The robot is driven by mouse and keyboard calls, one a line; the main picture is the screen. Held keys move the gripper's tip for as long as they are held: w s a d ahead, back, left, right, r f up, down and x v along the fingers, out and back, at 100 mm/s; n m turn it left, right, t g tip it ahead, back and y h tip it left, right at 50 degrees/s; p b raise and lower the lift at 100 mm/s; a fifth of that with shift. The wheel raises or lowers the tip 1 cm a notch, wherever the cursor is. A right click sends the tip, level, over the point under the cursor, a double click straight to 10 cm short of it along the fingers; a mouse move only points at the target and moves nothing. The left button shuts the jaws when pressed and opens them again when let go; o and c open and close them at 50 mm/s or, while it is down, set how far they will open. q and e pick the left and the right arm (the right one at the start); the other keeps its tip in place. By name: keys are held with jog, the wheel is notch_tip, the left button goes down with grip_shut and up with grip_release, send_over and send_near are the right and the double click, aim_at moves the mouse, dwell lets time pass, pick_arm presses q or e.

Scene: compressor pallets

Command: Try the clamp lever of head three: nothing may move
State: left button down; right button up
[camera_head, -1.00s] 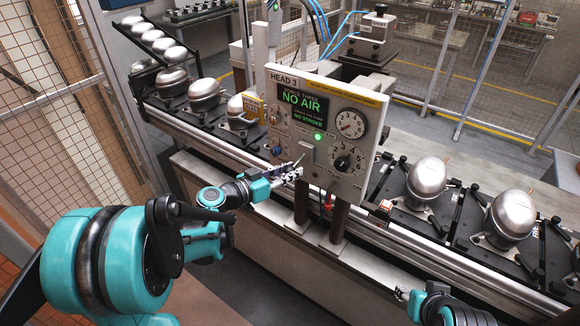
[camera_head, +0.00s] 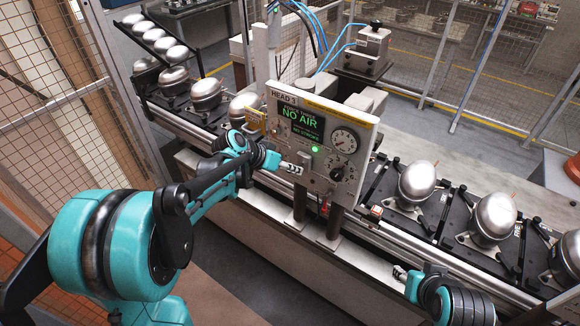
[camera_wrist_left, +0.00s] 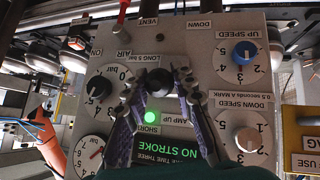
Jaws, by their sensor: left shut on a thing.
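The grey head three panel (camera_head: 279,141) stands on two posts at the conveyor, its screen (camera_head: 300,118) reading NO AIR and NO STROKE. In the left wrist view the panel appears upside down. The clamp lever (camera_wrist_left: 159,82), with a dark rounded end, sits between the fingers of my left gripper (camera_wrist_left: 160,72), just above a lit green lamp (camera_wrist_left: 152,117) in that view. My left gripper also shows in the head view (camera_head: 295,168), shut on the lever at the panel face. My right gripper (camera_head: 400,274) is low at the right, small, its opening unclear.
The panel also bears a pressure gauge (camera_head: 344,142), a black dial (camera_head: 340,173) and, in the wrist view, a blue up-speed knob (camera_wrist_left: 243,56). Silver compressors (camera_head: 417,181) on black pallets line the conveyor on both sides. Mesh fencing (camera_head: 50,75) stands at the left.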

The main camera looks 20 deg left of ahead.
dwell(0.4)
pick_arm(q)
jog(key=c, duration=1.2)
grip_release()
jog(key=v, duration=1.2)
jog(key=s+d+f+n+y+b, duration=0.1)
jog(key=s+f+y+b, duration=0.1)
jog(key=s+f+b, duration=0.3)
jog(key=s+d+f+n+y+b, duration=0.1)
jog(key=s+d+f+y+b, duration=0.1)
jog(key=s+f+b, duration=0.4)
jog(key=s+d+f+n+y+b, duration=0.1)
jog(key=s+f+b, duration=0.4)
jog(key=f, duration=0.8)
jog(key=shift+s+d+f+n+y, duration=0.1)
jog(key=shift+s+d+n+y, duration=0.1)
jog(key=shift+s, duration=0.7)
jog(key=shift+s+d+f+n+y, duration=0.1)
jog(key=shift+s+d+n+y, duration=0.1)
jog(key=shift+s, duration=0.7)
